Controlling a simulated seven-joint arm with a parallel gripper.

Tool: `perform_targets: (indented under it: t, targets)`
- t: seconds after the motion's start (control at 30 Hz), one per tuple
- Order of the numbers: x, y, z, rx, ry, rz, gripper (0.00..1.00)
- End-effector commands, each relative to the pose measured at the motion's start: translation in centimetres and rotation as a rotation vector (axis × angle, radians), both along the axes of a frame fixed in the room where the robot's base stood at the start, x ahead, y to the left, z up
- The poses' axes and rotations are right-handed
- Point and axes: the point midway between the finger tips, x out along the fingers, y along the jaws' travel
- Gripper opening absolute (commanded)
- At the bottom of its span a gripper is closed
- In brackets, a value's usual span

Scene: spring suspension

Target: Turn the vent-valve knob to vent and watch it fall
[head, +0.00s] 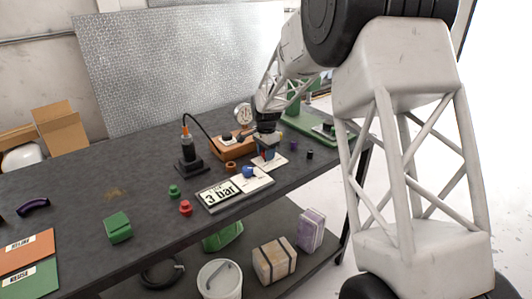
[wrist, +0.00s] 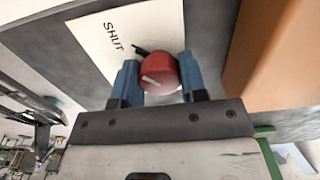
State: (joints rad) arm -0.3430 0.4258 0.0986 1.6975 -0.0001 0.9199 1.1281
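The red vent-valve knob (wrist: 158,75) sits on a white plate (wrist: 101,24) marked SHUT in the wrist view. A white line marks its top, and a short black mark lies on the plate beside the knob, near the word. My gripper (wrist: 158,77) has its two blue fingers on either side of the knob, and both appear to touch it. In the head view my gripper (head: 267,152) reaches down over the white plate (head: 281,163) at the table's right part; the knob is mostly hidden there.
An orange-brown block (head: 229,151) stands just left of my gripper, with a round gauge (head: 243,114) behind. A black cylinder on a stand (head: 190,150) is further left. A "3 bar" card (head: 219,193) and a blue knob (head: 247,172) lie in front. A green fixture (head: 312,125) is behind right.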

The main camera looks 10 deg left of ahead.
Motion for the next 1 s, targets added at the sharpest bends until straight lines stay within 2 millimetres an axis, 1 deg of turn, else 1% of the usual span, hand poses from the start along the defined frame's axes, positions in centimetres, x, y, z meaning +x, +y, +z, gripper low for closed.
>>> perform_targets:
  t: [0.03, 0.1, 0.37, 0.53, 0.77, 1.0]
  targets:
    - [0.01, 0.01, 0.01, 0.0, 0.0, 0.0, 0.24]
    - [0.0, 0.0, 0.0, 0.0, 0.0, 0.0, 0.16]
    - [0.01, 0.01, 0.02, 0.0, 0.0, 0.018, 0.16]
    - [-0.01, -0.01, -0.05, -0.001, 0.001, 0.068, 0.16]
    - [0.01, -0.03, -0.02, 0.0, 0.0, 0.204, 0.16]
    - [0.06, -0.03, 0.0, 0.0, -0.001, 0.411, 0.16]
